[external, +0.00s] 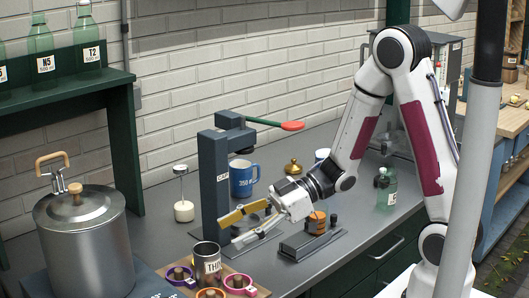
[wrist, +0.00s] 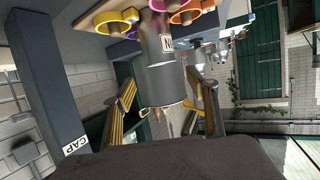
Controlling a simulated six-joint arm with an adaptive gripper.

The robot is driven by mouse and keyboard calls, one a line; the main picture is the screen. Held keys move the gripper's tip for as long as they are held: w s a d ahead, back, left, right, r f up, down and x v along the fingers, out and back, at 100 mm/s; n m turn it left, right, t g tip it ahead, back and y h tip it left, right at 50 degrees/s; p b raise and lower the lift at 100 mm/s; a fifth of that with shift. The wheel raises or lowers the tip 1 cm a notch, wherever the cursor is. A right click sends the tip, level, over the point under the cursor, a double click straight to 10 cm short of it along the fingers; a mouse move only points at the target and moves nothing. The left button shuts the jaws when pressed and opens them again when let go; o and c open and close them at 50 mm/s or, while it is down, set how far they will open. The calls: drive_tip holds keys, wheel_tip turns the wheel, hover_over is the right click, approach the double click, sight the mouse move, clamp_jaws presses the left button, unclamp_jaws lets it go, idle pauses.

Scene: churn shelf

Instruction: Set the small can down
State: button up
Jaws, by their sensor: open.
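The small can (external: 207,258) is a metal cylinder with a white label starting "THI". It stands upright among coloured rings on a wooden board (external: 262,291) at the bottom of the external view; its base is partly hidden. In the wrist view its label (wrist: 167,42) shows near the top, in front of the large churn (wrist: 162,86). My gripper (external: 235,230) is open and empty. It is above and to the right of the can, apart from it. In the wrist view its two fingers (wrist: 161,82) spread either side, with nothing between them.
A dark press-like stand (external: 211,175) with a red-tipped lever rises close behind my gripper. The metal churn (external: 82,250) stands at left. A blue mug (external: 243,179) is behind the stand. A dark fixture with an orange piece (external: 316,223) is at right.

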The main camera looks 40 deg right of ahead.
sight(196, 257)
drive_tip(key=shift+f, duration=0.85)
drive_tip(key=shift+a, duration=0.1)
drive_tip(key=shift+x, duration=1.2)
drive_tip(key=shift+w+a+f, duration=0.1)
drive_tip(key=shift+a, duration=0.05)
drive_tip(key=shift+x, duration=2.4)
drive_tip(key=c, duration=1.4)
drive_tip(key=shift+o, duration=0.2)
